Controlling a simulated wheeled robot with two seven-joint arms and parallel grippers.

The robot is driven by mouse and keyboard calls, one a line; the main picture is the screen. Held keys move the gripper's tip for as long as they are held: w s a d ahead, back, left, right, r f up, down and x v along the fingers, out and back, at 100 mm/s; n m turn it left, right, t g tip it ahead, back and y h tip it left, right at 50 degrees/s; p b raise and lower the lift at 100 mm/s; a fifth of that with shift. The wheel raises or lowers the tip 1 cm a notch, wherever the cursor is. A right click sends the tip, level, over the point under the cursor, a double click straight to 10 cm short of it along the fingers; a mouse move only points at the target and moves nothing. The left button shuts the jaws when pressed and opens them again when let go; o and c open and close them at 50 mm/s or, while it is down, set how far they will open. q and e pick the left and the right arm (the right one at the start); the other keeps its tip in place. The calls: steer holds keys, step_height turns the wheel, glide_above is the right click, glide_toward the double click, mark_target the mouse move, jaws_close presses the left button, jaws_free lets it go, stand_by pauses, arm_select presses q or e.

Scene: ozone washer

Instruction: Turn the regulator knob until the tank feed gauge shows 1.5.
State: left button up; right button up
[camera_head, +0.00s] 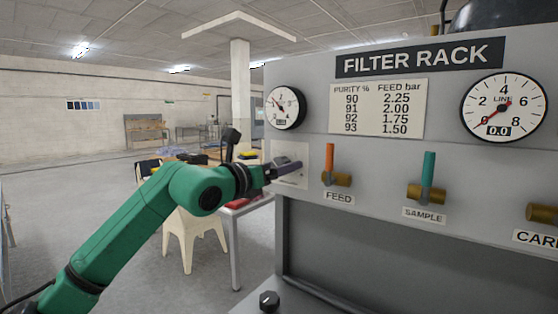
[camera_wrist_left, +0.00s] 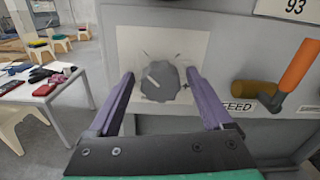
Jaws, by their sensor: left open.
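The dark grey regulator knob (camera_wrist_left: 160,82) sits on a pale plate on the panel, with a light mark on its upper left. In the head view the pale plate (camera_head: 303,153) shows, but my gripper largely hides the knob. My left gripper (camera_head: 287,167) is open at the plate. In the left wrist view its two purple fingers (camera_wrist_left: 160,76) stand either side of the knob, with gaps showing; contact is not visible. A small round gauge (camera_head: 285,107) is above the plate. Its needle points to the upper left; its exact reading and label are too small to tell.
An orange FEED lever (camera_head: 329,161) stands close right of the plate, and a green SAMPLE lever (camera_head: 429,178) farther right. The LINE gauge (camera_head: 503,107) displays 0.0. A purity chart (camera_head: 377,108) lists feed 1.50 beside 93. A table (camera_wrist_left: 45,86) with gloves stands left of the rack.

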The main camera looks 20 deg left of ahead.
arm_select(q)
steer(key=shift+c, duration=1.3)
steer(key=shift+w+f, duration=0.1)
jaws_close()
steer(key=shift+f+b, duration=0.15)
steer(key=shift+b, duration=0.35)
steer(key=shift+d+m+b, duration=0.1)
steer(key=shift+m+b, duration=0.4)
steer(key=shift+m, duration=0.4)
arm_select(e)
steer(key=shift+s+d+f, duration=0.15)
steer(key=shift+s+f, duration=0.05)
steer(key=shift+f, duration=0.3)
steer(key=shift+s+d+f, duration=0.15)
steer(key=shift+s+f, duration=0.05)
steer(key=shift+f, duration=0.25)
arm_select(q)
steer(key=shift+r, duration=0.2)
steer(key=shift+o, duration=1.3)
jaws_free()
